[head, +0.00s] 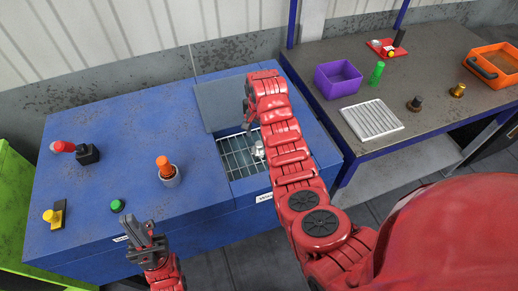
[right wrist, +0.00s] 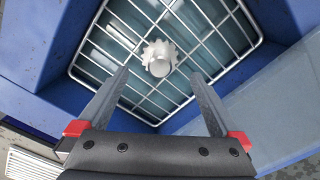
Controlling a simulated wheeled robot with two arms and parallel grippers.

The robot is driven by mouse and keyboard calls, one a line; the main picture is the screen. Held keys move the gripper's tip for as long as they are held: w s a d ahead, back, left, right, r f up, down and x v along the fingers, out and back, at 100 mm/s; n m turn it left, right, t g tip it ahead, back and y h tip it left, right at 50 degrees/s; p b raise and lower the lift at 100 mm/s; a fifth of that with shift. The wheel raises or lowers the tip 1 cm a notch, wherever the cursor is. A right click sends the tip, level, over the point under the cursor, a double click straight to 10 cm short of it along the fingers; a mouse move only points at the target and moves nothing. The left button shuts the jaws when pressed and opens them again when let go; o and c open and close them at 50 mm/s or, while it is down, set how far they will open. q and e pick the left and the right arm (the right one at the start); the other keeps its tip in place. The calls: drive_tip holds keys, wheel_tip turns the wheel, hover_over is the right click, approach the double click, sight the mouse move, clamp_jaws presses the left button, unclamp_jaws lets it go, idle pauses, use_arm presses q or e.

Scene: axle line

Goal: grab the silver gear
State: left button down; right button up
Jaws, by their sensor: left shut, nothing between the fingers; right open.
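The silver gear (right wrist: 158,58) is a small toothed wheel with a short hub. It lies on a white wire rack (right wrist: 205,62) in the open bay of the blue machine. In the head view the gear (head: 258,149) is partly hidden by my right arm. My right gripper (right wrist: 158,76) is open above the rack; the gear shows between and just beyond its fingertips, with nothing held. In the head view its fingers are mostly hidden. My left gripper (head: 146,236) is shut and empty at the machine's front edge.
The blue machine (head: 110,130) carries a red-handled lever, an orange knob (head: 163,162), a green button and a yellow switch. A raised lid (head: 217,103) stands behind the bay. The right bench holds a purple bin (head: 338,80), a white grooved tray (head: 371,121) and an orange crate.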

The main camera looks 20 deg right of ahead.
sight(260, 143)
drive_tip(key=shift+f, duration=0.4)
drive_tip(key=shift+f+p, duration=0.55)
drive_tip(key=shift+p, duration=0.1)
wheel_tip(260, 143, down, 3)
drive_tip(key=shift+r+p, duration=0.2)
drive_tip(key=shift+p, duration=0.25)
drive_tip(key=shift+f, duration=0.85)
clamp_jaws()
